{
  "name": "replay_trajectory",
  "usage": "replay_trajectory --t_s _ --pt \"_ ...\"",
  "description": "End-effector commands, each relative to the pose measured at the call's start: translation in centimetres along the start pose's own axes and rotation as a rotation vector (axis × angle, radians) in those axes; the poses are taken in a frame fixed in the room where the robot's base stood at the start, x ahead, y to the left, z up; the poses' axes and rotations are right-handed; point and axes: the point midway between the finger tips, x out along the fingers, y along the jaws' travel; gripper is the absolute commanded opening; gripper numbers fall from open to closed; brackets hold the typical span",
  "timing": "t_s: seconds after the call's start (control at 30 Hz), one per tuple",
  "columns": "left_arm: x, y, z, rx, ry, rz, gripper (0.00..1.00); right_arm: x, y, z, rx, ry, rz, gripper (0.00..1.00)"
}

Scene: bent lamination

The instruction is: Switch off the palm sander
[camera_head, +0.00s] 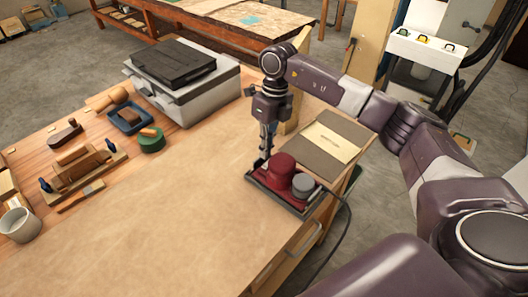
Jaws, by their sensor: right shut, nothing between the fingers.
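The palm sander (281,172) has a dark red body and a grey round part (303,184) on its right side. It sits in a shallow dark tray (290,208) at the right edge of the workbench, and a dark cord runs down from it past the edge. My right gripper (262,163) points down at the sander's left rear side. It is shut and empty, with its tips close to the sander; I cannot tell whether they touch it. The sander's switch cannot be made out. My left gripper is not in view.
A grey case with a black top (188,85) stands at the back of the bench. A folder with a paper label (331,141) lies behind the sander. Wooden tools and a white mug (20,226) are at the left. The bench's front middle is clear.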

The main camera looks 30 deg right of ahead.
Motion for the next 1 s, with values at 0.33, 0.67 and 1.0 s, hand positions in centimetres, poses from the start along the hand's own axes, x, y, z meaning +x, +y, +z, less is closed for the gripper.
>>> replay_trajectory --t_s 0.33,0.67,1.0 --pt "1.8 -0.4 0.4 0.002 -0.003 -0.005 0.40 -7.3 2.3 0.1 -0.002 -0.006 -0.002 0.00" --pt "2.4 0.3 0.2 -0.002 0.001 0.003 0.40 -10.4 3.4 -0.1 0.001 -0.003 0.000 0.00" --pt "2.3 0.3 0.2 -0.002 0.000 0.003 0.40 -10.5 3.4 -0.1 0.001 -0.001 0.000 0.00"
